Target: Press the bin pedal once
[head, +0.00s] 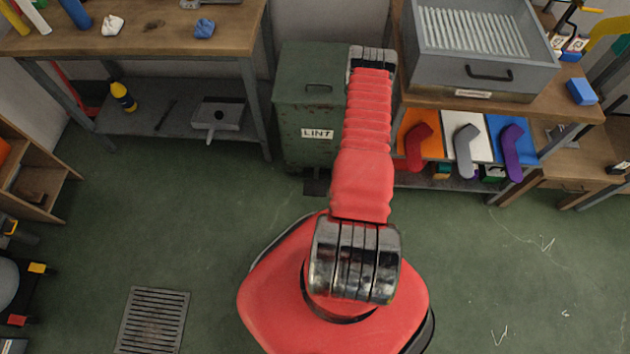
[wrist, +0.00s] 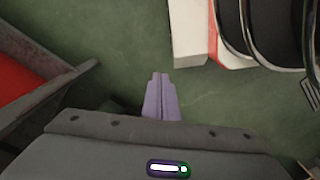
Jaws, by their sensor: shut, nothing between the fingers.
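The bin (head: 308,110) is a dull green metal box with a LINT label, standing on the floor between the two benches. Its lid looks closed. A dark flat piece, apparently the pedal (head: 317,187), sticks out at the foot of its front, partly beside my red arm. My arm covers the bin's right side in the head view, and my gripper is not visible there. In the wrist view my gripper (wrist: 160,75) shows two pale purple fingers, shut together and empty, over green floor. I cannot make out the pedal in the wrist view.
A workbench (head: 150,50) stands left of the bin. A bench with a grey drawer unit (head: 480,55) and colored sock shapes stands right. A floor grate (head: 153,320) lies front left. The floor before the bin looks clear. A red-filled container (wrist: 35,75) is left in the wrist view.

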